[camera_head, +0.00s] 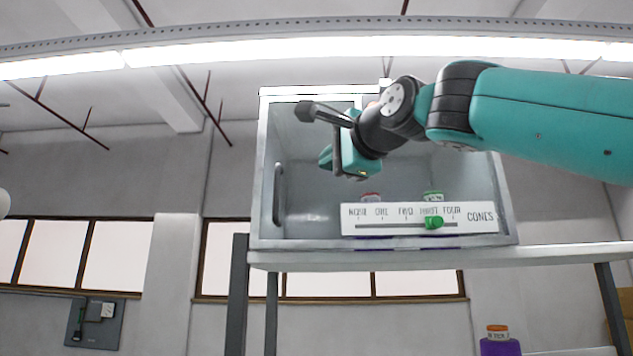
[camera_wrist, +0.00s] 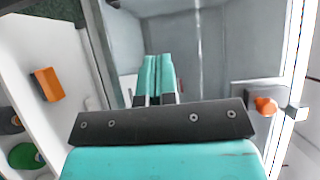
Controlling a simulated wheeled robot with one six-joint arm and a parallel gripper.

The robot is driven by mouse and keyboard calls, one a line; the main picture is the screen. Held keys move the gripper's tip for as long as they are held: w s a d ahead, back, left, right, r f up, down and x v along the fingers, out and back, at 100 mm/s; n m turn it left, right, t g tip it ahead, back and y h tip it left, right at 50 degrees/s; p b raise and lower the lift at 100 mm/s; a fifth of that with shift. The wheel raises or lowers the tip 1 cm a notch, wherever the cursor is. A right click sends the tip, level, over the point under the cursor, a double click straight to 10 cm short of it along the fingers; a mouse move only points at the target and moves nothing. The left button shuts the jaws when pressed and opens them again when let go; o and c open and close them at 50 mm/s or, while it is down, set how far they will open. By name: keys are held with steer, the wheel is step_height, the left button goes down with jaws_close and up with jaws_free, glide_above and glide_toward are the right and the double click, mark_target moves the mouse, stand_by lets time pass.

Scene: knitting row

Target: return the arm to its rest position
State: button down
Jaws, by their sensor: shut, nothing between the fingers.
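My arm reaches in from the right in the head view. My gripper (camera_head: 326,158) is in front of the open grey cabinet (camera_head: 256,170), above the slider panel and apart from it. In the wrist view its two teal fingers (camera_wrist: 157,75) are pressed together with nothing between them. The white slider panel (camera_head: 376,229) is marked from none to four cones. Its green knob (camera_head: 433,222) stands below the mark that looks like three. The cabinet's interior also shows ahead of the fingers in the wrist view (camera_wrist: 215,50).
The cabinet stands on a shelf (camera_head: 560,255) with dark posts (camera_head: 238,300). A vertical handle (camera_head: 278,193) is at the cabinet's left. An orange knob (camera_wrist: 265,105) is close on the right in the wrist view, and an orange block (camera_wrist: 47,84) on the left. A purple container (camera_head: 500,347) is below right.

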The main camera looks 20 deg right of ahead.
steer(key=shift+s, duration=0.3)
steer(key=shift+f, duration=0.1)
steer(key=s+a+f+n+g, duration=0.25)
steer(key=f+n+g, duration=0.3)
steer(key=f, duration=0.95)
steer(key=s+a+f+n+g, duration=0.1)
steer(key=a+f+n+g, duration=0.45)
steer(key=f, duration=0.85)
steer(key=s+d+f+n+g, duration=0.3)
steer(key=s+f+n+g, duration=0.3)
steer(key=s+f+n, duration=0.5)
steer(key=s+f, duration=0.9)
steer(key=f, duration=0.2)
steer(key=shift+f+n+g, duration=0.25)
steer(key=shift+n+g, duration=0.05)
steer(key=shift+a, duration=0.1)
